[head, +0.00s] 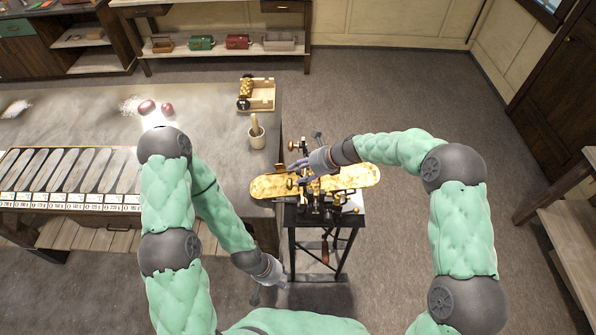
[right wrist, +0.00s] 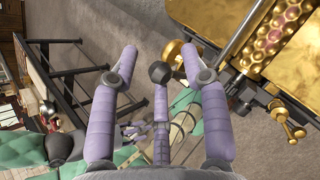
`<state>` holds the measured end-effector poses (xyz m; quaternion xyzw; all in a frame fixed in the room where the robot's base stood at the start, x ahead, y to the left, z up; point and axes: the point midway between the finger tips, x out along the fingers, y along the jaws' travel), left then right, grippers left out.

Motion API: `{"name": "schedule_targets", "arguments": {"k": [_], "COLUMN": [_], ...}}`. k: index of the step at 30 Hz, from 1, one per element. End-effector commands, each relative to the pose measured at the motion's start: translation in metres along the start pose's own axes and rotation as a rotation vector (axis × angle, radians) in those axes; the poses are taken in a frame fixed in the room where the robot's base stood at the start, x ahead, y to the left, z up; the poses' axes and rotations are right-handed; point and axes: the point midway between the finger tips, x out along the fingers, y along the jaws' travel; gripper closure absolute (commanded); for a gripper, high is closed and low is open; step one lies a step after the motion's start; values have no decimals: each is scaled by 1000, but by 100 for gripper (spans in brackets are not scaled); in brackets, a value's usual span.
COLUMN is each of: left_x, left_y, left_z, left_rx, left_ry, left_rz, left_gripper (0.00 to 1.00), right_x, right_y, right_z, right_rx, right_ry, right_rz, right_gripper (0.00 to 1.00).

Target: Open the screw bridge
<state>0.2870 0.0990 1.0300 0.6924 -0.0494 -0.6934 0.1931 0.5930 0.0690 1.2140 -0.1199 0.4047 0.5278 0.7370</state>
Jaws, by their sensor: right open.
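The drop roller is a brass and black machine; its left brass plate (head: 270,187) and right brass plate (head: 360,176) extend from a dark middle with the rollers. A brass knob (head: 293,146) stands up at its far side. In the right wrist view a brass screw-like part (right wrist: 285,118) juts out beside the embossed rollers (right wrist: 272,40). I cannot tell which part is the screw bridge. My right gripper (head: 300,167) is over the machine's middle; its purple fingers (right wrist: 155,70) are spread, with nothing between them. My left gripper (head: 272,272) hangs low, left of the stand; its fingers are unclear.
The machine rests on a black metal stand (head: 290,240). A shelf with boxes stands at the back. Floor right of the stand is clear.

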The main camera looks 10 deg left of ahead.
Motion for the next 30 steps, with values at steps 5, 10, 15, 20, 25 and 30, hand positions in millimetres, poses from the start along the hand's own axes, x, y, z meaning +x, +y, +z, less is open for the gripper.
{"name": "schedule_targets", "arguments": {"k": [5,10,15,20,25,30], "left_x": [0,0,0,0,0,0], "left_y": [0,0,0,0,0,0], "left_z": [0,0,0,0,0,0], "left_rx": [0,0,0,0,0,0], "left_ry": [0,0,0,0,0,0], "left_rz": [0,0,0,0,0,0], "left_gripper": [60,60,60,60,60,60], "right_x": [-37,-69,-92,-103,-105,-104], "right_y": [-1,0,0,0,0,0], "right_z": [2,1,2,2,1,1], "right_rx": [-1,0,-1,-1,0,0], "right_ry": [-3,-2,-1,-1,0,0], "right_rz": [-4,-2,-1,0,0,0], "right_gripper": [54,54,54,54,54,54]}}
